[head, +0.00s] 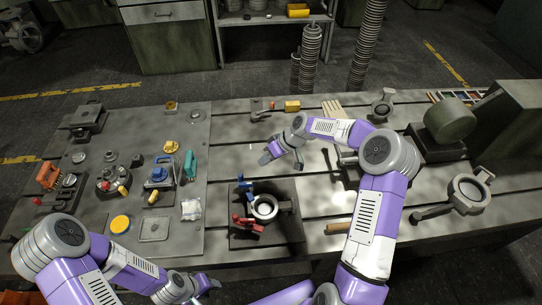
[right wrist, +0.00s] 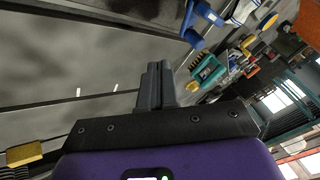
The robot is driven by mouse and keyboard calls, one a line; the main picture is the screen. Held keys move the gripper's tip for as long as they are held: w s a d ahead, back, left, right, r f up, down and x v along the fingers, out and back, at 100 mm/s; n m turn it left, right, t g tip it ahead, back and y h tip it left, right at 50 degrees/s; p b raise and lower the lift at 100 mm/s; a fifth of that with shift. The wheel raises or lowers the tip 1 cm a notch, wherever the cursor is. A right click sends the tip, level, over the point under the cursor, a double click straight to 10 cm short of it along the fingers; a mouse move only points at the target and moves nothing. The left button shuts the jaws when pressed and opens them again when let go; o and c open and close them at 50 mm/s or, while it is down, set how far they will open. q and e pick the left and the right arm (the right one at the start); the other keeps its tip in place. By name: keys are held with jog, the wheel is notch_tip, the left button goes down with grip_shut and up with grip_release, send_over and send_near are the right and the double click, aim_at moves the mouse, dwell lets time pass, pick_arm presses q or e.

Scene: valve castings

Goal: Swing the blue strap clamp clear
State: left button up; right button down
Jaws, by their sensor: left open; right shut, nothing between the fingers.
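The blue strap clamp (head: 245,187) is on the fixture block (head: 285,236), at the upper left of a ring-shaped casting (head: 264,207). A blue part, which looks like this clamp, shows at the top of the right wrist view (right wrist: 197,22). A red clamp (head: 246,222) is at the casting's lower left. My right gripper (head: 268,157) is shut and empty, above the bench and beyond the blue clamp in the head view; its fingers also show in the right wrist view (right wrist: 156,88). My left gripper (head: 210,282) is open near the bench's front edge, left of the fixture.
A plate (head: 190,125) on the left carries several small tools and fixtures, including a teal part (head: 190,164) and a yellow disc (head: 120,224). A wooden handle (head: 338,228) lies right of the fixture. A flanged casting (head: 467,192) stands farther right. Bare bench surrounds my right gripper.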

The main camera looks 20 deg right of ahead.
jog(key=x, duration=0.4)
jog(key=shift+b, duration=0.3)
jog(key=shift+s+a, duration=0.25)
jog(key=shift+a, duration=0.7)
jog(key=shift+s+a, duration=0.25)
jog(key=shift+a, duration=0.7)
jog(key=shift+d+r, duration=0.1)
